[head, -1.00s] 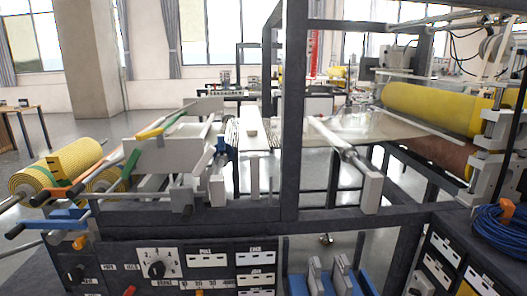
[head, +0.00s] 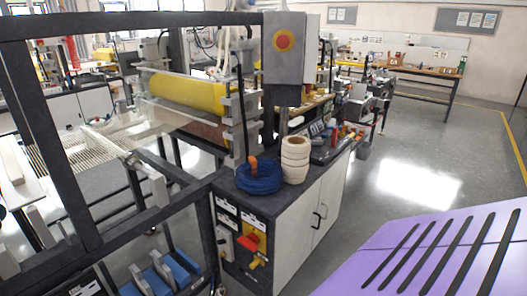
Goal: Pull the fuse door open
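No part is clearly marked as the fuse door, and I cannot tell which one it is. A dark cabinet with white double doors (head: 306,226) stands right of centre; the doors look shut and have black handles (head: 318,215). Its narrow left face is a control panel (head: 229,213) with labels, a white box (head: 224,242), a red switch (head: 247,242) on yellow and a yellow-handled part (head: 257,262) below. Neither of my grippers is in view.
A blue cable coil (head: 258,176) and stacked white rolls (head: 295,160) sit on the cabinet top. A red emergency button (head: 284,41) is on a grey box above. The dark machine frame (head: 62,150) fills the left. Open floor (head: 420,170) lies right.

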